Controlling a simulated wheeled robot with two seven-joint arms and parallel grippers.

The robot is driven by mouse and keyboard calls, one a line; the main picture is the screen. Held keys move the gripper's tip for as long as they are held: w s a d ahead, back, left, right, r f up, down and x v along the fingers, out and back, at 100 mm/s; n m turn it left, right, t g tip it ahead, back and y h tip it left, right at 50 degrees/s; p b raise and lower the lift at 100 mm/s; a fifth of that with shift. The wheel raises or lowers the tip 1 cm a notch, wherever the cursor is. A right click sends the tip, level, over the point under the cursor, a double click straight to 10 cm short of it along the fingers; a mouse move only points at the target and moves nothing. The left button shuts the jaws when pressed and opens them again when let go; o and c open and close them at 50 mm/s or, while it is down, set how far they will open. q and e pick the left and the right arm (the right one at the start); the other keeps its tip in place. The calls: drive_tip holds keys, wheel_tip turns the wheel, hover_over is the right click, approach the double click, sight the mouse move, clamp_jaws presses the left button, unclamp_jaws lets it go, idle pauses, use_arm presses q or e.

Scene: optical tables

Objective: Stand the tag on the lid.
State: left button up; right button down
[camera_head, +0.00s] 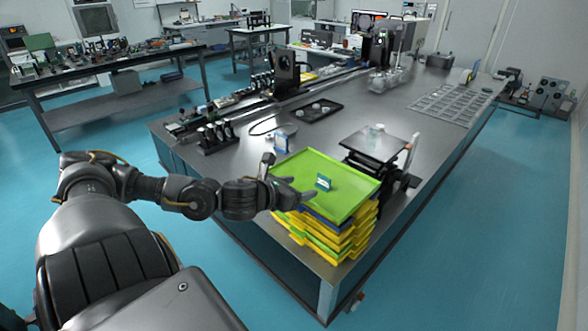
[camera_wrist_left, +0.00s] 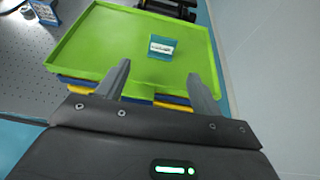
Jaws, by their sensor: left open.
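A small teal tag with a white label (camera_head: 323,183) is on the green tray-like top (camera_head: 345,169) of a stack of yellow, blue and green trays. In the left wrist view the tag (camera_wrist_left: 162,48) shows its labelled face, on the green surface (camera_wrist_left: 105,40). I see no other piece that is clearly a lid; I cannot tell if this green top is it. My left gripper (camera_head: 301,190) is open and empty at the near left side of the green top, short of the tag. Its two fingers (camera_wrist_left: 158,72) point toward the tag, which lies beyond them. My right gripper is not in view.
A black platform (camera_head: 374,146) with a small clear jar (camera_head: 376,129) stands behind the stack. A blue and white box-like item (camera_head: 281,143) stands left of it. A black tray (camera_head: 318,110) and optical mounts (camera_head: 217,137) are farther back. The table's near edge is close to the stack.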

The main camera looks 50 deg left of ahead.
use_arm(q)
drive_tip(key=shift+v, duration=0.9)
drive_tip(key=shift+d, duration=0.15)
